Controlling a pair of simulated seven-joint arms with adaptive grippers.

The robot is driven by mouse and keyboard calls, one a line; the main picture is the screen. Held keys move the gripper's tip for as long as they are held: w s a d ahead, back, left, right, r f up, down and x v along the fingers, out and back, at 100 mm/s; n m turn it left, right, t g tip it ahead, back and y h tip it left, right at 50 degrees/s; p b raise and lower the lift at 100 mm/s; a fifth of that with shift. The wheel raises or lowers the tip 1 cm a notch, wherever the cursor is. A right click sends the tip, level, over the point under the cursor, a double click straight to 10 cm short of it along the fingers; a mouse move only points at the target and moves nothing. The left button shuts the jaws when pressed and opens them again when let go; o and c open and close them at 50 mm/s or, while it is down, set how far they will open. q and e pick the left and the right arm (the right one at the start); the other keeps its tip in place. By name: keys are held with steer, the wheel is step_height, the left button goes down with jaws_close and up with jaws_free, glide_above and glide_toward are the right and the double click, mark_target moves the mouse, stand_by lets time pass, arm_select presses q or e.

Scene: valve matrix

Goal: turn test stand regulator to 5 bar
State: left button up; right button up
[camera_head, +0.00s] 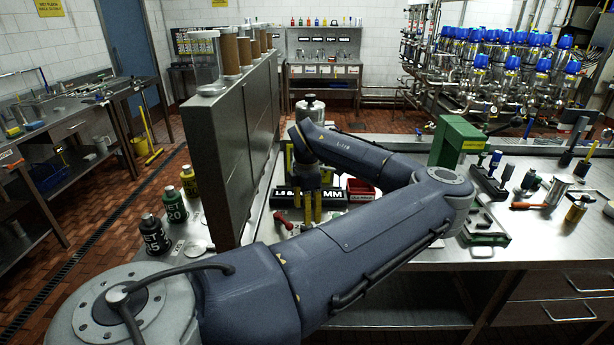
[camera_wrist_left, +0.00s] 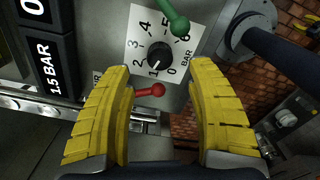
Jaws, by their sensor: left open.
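The test stand regulator is a black knob (camera_wrist_left: 159,54) on a white dial plate (camera_wrist_left: 143,28) marked 0 to 6 BAR, seen in the left wrist view. Its pale pointer mark appears to be near 1. My left gripper (camera_wrist_left: 161,70) has yellow fingers spread wide apart, on either side of the dial in the picture, with nothing between them that I can see gripped. The left gripper also shows in the head view (camera_head: 312,210), fingers down over the bench. There the knob is hidden or too small to tell. My right gripper is not in view.
In the left wrist view, a red-handled lever (camera_wrist_left: 150,90) lies just below the dial and a green-handled lever (camera_wrist_left: 173,17) above it. A red bin (camera_head: 360,189), a green box (camera_head: 456,143) and a tall metal panel (camera_head: 232,140) stand around the arm.

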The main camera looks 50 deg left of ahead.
mark_target(307, 227)
arm_select(q)
steer(key=shift+f, duration=3.35)
steer(key=shift+c, duration=0.4)
jaws_close()
